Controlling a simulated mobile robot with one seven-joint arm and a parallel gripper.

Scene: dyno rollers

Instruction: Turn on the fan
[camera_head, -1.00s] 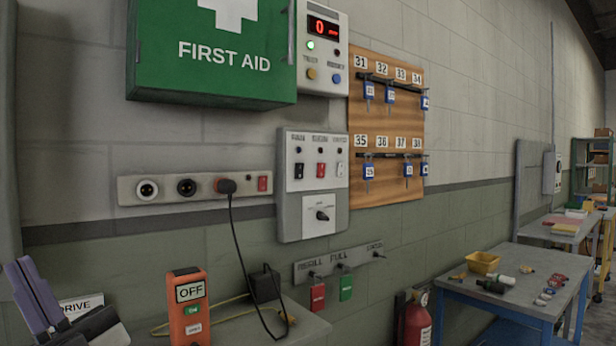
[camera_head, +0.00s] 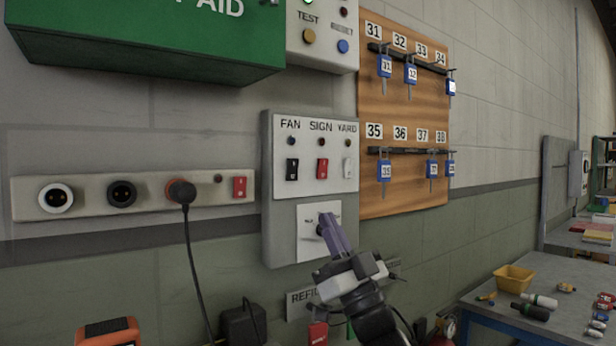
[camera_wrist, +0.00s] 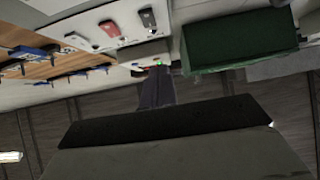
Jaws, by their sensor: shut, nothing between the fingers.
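The grey switch panel (camera_head: 268,200) is on the wall, with FAN, SIGN and YARD labels. Under FAN is a black rocker switch (camera_head: 292,168), with a dark lamp (camera_head: 292,141) above it. The black switch also shows at the top of the wrist view (camera_wrist: 147,17). No fan is in view. My gripper (camera_head: 329,222) is shut and empty. Its purple fingers point up at the panel's lower white plate (camera_head: 308,243) and cover most of the rotary knob there. They are below and right of the FAN switch; whether they touch the plate I cannot tell.
Beside the black switch are a red switch (camera_head: 322,168) and a white switch (camera_head: 348,168). A socket strip (camera_head: 90,190) with a plugged-in cable is at left. A green first aid box (camera_head: 150,45) juts out above. A key board (camera_head: 400,110) hangs at right.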

